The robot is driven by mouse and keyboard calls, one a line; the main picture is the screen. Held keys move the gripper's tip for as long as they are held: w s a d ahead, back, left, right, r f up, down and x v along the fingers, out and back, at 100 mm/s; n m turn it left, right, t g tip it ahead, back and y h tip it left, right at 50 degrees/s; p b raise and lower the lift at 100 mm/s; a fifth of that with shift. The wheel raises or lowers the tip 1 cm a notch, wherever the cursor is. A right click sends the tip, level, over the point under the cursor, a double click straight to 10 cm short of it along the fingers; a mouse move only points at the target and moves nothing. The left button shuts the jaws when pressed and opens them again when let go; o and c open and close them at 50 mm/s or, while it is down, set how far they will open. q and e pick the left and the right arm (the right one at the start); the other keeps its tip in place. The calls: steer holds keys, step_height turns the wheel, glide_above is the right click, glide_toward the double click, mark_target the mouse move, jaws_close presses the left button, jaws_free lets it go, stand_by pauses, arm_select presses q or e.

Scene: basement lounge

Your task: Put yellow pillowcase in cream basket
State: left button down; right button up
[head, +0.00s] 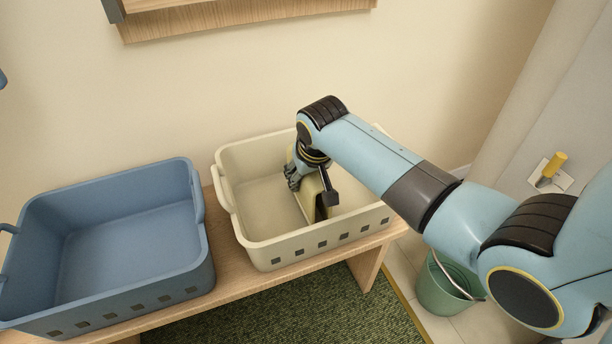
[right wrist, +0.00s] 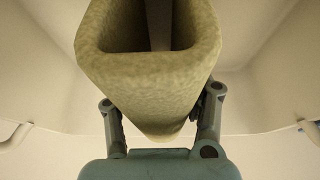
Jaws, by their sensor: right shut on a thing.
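The cream basket (head: 262,156) stands on a wooden bench in the head view, with square holes along its front wall. My right gripper (head: 308,190) reaches down inside it and is shut on the yellow pillowcase (head: 308,200). In the head view the arm and gripper cover much of the pillowcase. In the right wrist view the pillowcase (right wrist: 150,85) is a thick, folded yellow-olive loop between the fingers of the gripper (right wrist: 160,125), with pale basket walls (right wrist: 50,110) around. I cannot tell whether the pillowcase touches the basket floor. My left gripper is not in view.
A blue basket (head: 130,235), empty where visible, stands left of the cream one on the bench (head: 240,277). A green bucket (head: 440,290) stands on the floor at the right. A wooden shelf (head: 240,18) hangs on the wall above. A yellow-handled item (head: 553,166) is at the right wall.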

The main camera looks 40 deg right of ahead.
mark_target(314, 175)
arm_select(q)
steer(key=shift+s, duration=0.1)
arm_select(e)
steer(key=shift+f, duration=0.1)
steer(key=o, duration=1.2)
steer(key=shift+s+r, duration=0.1)
steer(key=shift+r, duration=0.35)
steer(key=p+v, duration=0.5)
steer(key=v, duration=0.6)
steer(key=shift+a+p, duration=0.1)
steer(key=shift+p, duration=0.2)
steer(key=shift+r, duration=0.2)
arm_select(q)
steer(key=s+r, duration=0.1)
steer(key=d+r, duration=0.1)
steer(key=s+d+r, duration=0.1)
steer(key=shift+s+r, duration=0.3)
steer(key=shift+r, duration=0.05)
arm_select(e)
steer(key=shift+s, duration=0.1)
